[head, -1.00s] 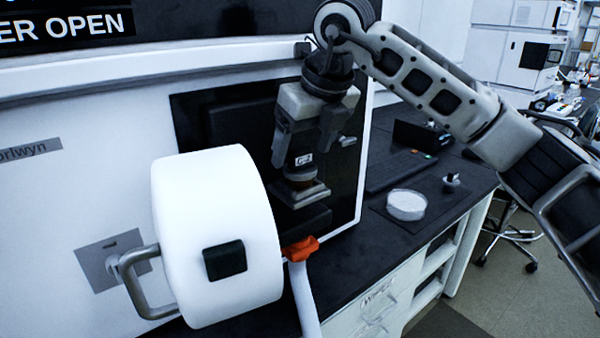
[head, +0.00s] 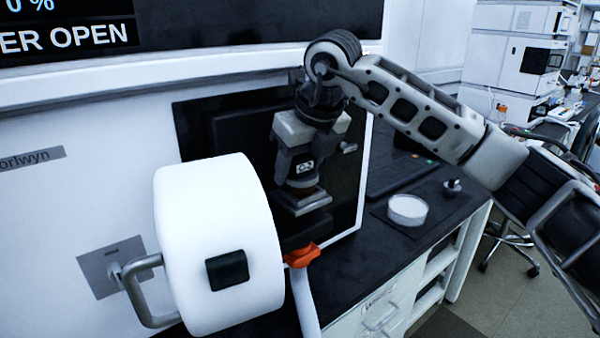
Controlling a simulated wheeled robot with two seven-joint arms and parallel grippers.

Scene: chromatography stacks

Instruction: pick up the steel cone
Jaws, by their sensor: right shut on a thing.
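My right gripper (head: 304,165) reaches down from above in front of the dark recess of the instrument. Its fingers are shut on the steel cone (head: 303,185), a small grey and brownish metal piece with a dark tag reading like "C-2". The fingers hide much of the cone. It sits right over a stepped grey metal block (head: 305,203), and I cannot tell whether the two touch. My left gripper is not in view.
A large white cylinder (head: 205,240) with a metal handle stands out at front left, beside an orange fitting (head: 301,255) on a white tube. On the dark bench (head: 360,262) are a white round dish (head: 407,209) and a small grey knobbed object (head: 452,187).

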